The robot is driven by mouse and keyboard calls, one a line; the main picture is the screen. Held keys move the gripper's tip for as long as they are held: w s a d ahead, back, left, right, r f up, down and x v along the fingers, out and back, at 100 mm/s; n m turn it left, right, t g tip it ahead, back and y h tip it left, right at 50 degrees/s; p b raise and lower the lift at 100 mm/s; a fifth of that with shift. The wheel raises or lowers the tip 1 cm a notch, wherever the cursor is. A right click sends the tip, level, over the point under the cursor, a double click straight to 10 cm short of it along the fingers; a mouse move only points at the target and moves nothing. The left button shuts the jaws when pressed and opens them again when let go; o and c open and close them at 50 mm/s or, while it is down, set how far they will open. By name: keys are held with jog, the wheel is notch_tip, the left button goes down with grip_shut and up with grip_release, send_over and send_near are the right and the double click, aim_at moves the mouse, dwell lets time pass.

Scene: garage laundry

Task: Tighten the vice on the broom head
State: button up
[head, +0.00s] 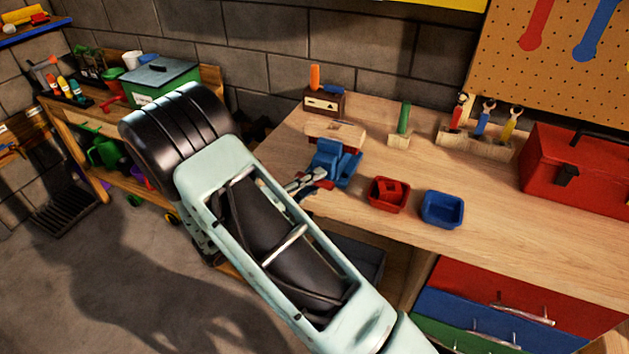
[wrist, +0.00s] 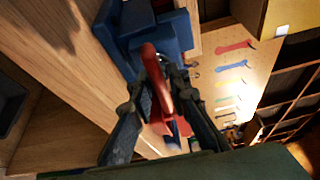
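The blue vice (head: 338,164) stands at the left front edge of the wooden workbench. The broom head (head: 334,130), a wooden block with red below it, is at the vice's back side; whether the jaws touch it is hidden. My gripper (head: 314,181) is low at the vice's front, by its red handle (head: 324,184). In the wrist view the red handle (wrist: 158,82) passes between my gripper's fingers (wrist: 162,85), with the blue vice body (wrist: 140,35) beyond. The fingers are close around the handle, but whether both press on it is unclear.
On the workbench (head: 400,235), a red bin (head: 389,194) and a blue bin (head: 442,209) stand right of the vice. A green-handled block (head: 402,125), a tool rack (head: 475,139) and a red toolbox (head: 577,172) are farther back and right. Colored drawers (head: 490,305) sit below.

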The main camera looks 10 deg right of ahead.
grip_shut()
jog(key=shift+r+m+y+p, duration=0.15)
jog(key=shift+m+y+p, duration=0.25)
jog(key=shift+m+p, duration=0.4)
jog(key=m+y, duration=0.1)
jog(key=m, duration=0.2)
jog(key=shift+p, duration=0.35)
jog(key=shift+f+m+y, duration=0.25)
jog(key=shift+m+y, duration=0.55)
jog(key=shift+m, duration=0.2)
jog(key=shift+m+y+b, duration=0.6)
jog(key=shift+m+b, duration=0.35)
jog(key=shift+m, duration=0.15)
jog(key=o, duration=0.7)
grip_release()
jog(key=shift+r, duration=0.1)
jog(key=shift+c, duration=0.2)
